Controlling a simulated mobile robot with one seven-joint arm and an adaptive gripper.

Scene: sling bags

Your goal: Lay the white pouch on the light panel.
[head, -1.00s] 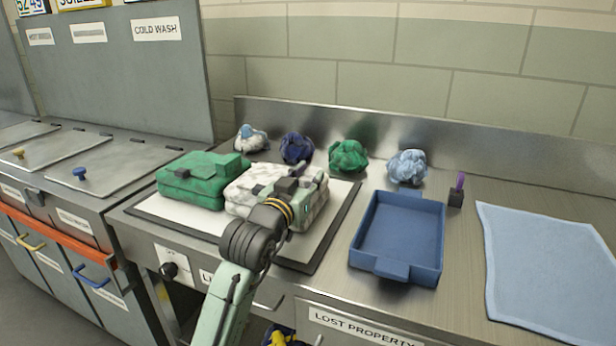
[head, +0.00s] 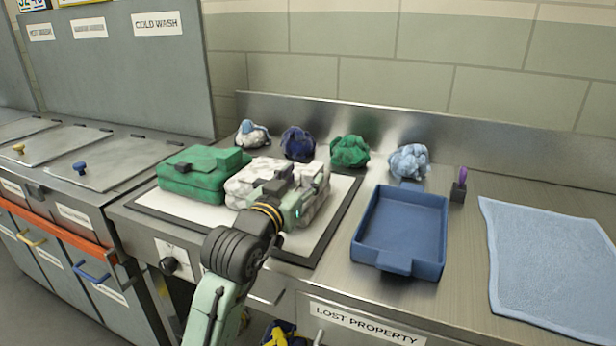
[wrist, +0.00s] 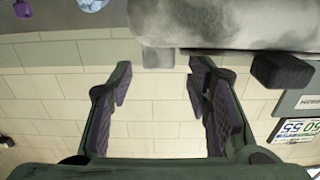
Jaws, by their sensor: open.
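The white pouch (head: 245,183), mottled white and grey, lies flat on the light panel (head: 190,212), a bright white sheet with a dark frame. A green pouch (head: 190,178) lies on the panel to its left. My gripper (head: 300,200) is at the white pouch's front right side and hides part of it. In the wrist view my gripper (wrist: 158,82) is open, with only wall seen between its fingers. The white pouch (wrist: 230,22) fills the top right there, close to the fingertips; I cannot tell whether they touch.
A blue tray (head: 446,240) stands right of the panel. Several cloth bundles, one of them green (head: 350,151), line the back by the metal splashback. A purple marker in a black holder (head: 459,192) and a light blue towel (head: 550,260) are at the right.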

